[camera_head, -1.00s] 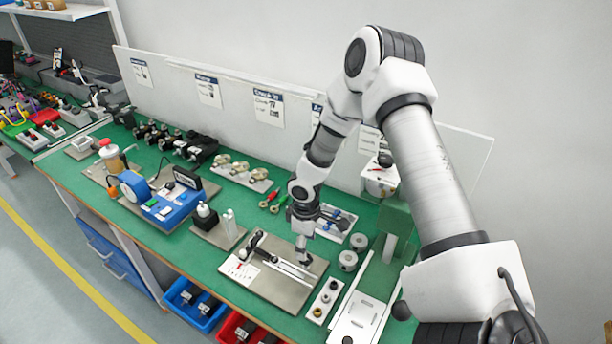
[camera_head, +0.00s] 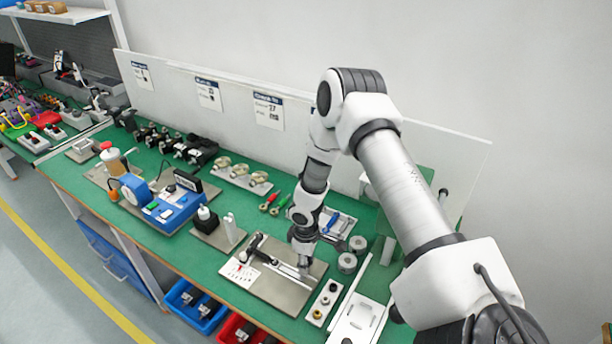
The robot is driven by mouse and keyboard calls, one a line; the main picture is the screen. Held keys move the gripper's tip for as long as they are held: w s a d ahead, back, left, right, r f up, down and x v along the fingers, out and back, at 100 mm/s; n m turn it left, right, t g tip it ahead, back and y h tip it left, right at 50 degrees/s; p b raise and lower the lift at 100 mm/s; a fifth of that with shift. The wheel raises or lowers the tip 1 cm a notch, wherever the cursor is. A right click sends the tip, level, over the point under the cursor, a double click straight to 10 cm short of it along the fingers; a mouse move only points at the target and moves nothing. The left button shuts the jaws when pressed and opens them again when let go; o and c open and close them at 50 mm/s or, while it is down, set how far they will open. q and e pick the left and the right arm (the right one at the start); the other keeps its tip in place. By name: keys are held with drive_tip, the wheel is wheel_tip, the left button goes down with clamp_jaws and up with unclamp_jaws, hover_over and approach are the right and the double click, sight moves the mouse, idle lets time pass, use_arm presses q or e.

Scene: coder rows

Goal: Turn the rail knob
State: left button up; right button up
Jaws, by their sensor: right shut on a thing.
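The rail fixture is a grey metal plate (camera_head: 283,299) on the green bench, with a slim rail across it. At its left end are a black lever-like part (camera_head: 256,243) and a white card (camera_head: 240,272) with red marks. My right gripper (camera_head: 304,273) points down at the right part of the rail. It is shut on the rail knob, which the fingers hide almost wholly. I cannot tell the knob's angle. My left gripper is not in view.
A white strip with round knobs (camera_head: 323,302) lies right of the plate, and grey cylinders (camera_head: 347,262) stand behind it. Blue (camera_head: 190,312) and red bins are below the front edge.

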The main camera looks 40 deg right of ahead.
drive_tip(key=shift+n, duration=0.5)
drive_tip(key=n, duration=0.3)
drive_tip(key=shift+f, duration=0.1)
drive_tip(key=shift+n+b, duration=0.5)
drive_tip(key=shift+n, duration=1.6)
drive_tip(key=o, duration=1.2)
drive_tip(key=shift+c, duration=0.2)
